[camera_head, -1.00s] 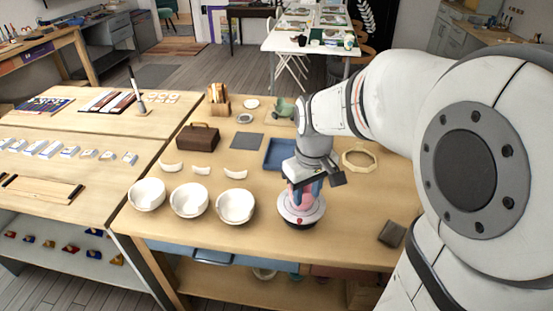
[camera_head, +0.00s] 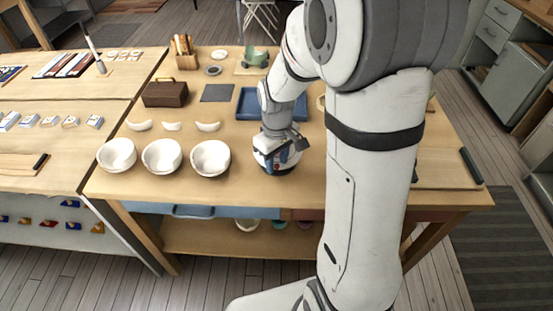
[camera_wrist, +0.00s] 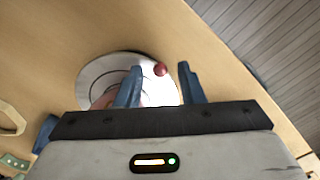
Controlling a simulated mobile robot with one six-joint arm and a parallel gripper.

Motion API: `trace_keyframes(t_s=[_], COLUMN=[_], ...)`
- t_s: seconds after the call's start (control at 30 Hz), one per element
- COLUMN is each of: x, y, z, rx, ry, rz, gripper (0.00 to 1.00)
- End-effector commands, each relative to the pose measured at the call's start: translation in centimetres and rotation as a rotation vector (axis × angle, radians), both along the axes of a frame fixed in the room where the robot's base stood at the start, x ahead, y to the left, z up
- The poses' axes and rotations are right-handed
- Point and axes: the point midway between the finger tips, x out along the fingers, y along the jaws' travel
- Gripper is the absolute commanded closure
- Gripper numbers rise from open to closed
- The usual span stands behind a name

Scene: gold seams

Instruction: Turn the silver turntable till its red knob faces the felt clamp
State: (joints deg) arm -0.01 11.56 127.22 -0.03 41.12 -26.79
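The silver turntable (camera_wrist: 100,76) is a round pale disc on the wooden bench, and it fills the middle of the wrist view. Its red knob (camera_wrist: 160,69) shows at the rim, between my two blue fingertips and nearer the left one. My gripper (camera_wrist: 161,78) is open, with a gap on both sides of the knob; I cannot tell whether either finger touches it. In the head view my gripper (camera_head: 283,156) is down over the turntable (camera_head: 263,158) and hides much of it and the knob. I cannot pick out the felt clamp with certainty; a green object (camera_head: 255,58) stands at the back.
White bowls (camera_head: 162,156) stand in a row left of the turntable, with small curved white pieces (camera_head: 172,126) behind them. A blue tray (camera_head: 246,105) lies just behind my gripper. A brown case (camera_head: 165,94) and a dark square (camera_head: 217,93) are further left. My arm hides the right part of the bench.

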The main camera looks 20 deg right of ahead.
Motion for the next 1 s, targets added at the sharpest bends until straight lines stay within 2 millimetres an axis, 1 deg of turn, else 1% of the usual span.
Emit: trace_keyframes(t_s=[0.17, 0.5, 0.6, 1.0], x=[0.00, 0.00, 0.00, 0.01], y=[0.02, 0.05, 0.06, 0.09], z=[0.01, 0.03, 0.03, 0.05], rx=[0.000, 0.000, 0.000, 0.000], ry=[0.000, 0.000, 0.000, 0.000], rz=[0.000, 0.001, 0.001, 0.004], gripper=[0.65, 0.93, 1.00, 1.00])
